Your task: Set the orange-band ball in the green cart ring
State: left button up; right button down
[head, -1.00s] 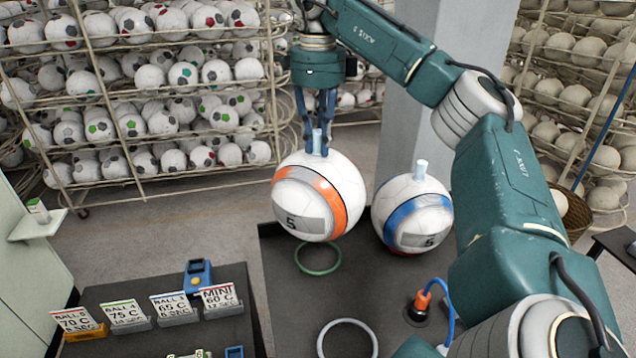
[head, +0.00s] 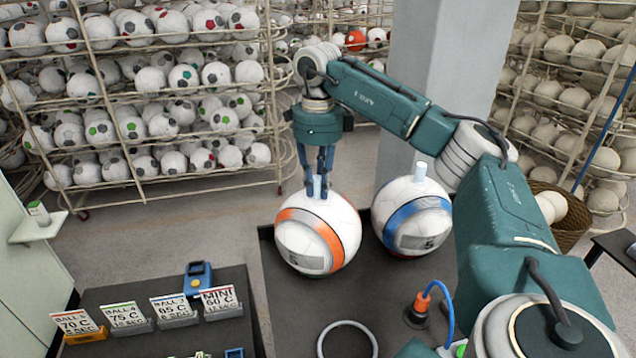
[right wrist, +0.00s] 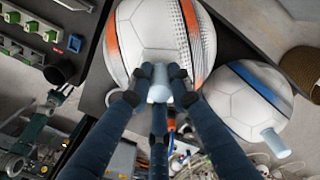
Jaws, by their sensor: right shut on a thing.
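The orange-band ball (head: 340,215) is white with an orange and grey band and a pale blue peg (head: 316,186) on top. My right gripper (head: 321,180) is above it, shut on that peg; the ball also shows in the right wrist view (right wrist: 152,28). The ball is low over the dark cart top (head: 290,322). My left gripper is out of view.
A blue-band ball (head: 397,198) with its own peg stands close on the right. A pale grey ring (head: 322,345) lies bare at the cart's front. A dark fitting with an orange-and-blue hose (head: 420,302) is right of it. Label cards (head: 125,312) stand on the left table.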

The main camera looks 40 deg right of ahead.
aim_at(317, 177)
jog(key=shift+f, duration=0.15)
jog(key=c, duration=1.6)
grip_release()
notch_tip(317, 177, up, 4)
jog(key=shift+f+b, duration=0.1)
jog(key=shift+b, duration=0.6)
notch_tip(317, 177, up, 7)
jog(key=shift+a+f+p, duration=0.1)
jog(key=shift+p, duration=0.6)
jog(key=shift+r, duration=0.9)
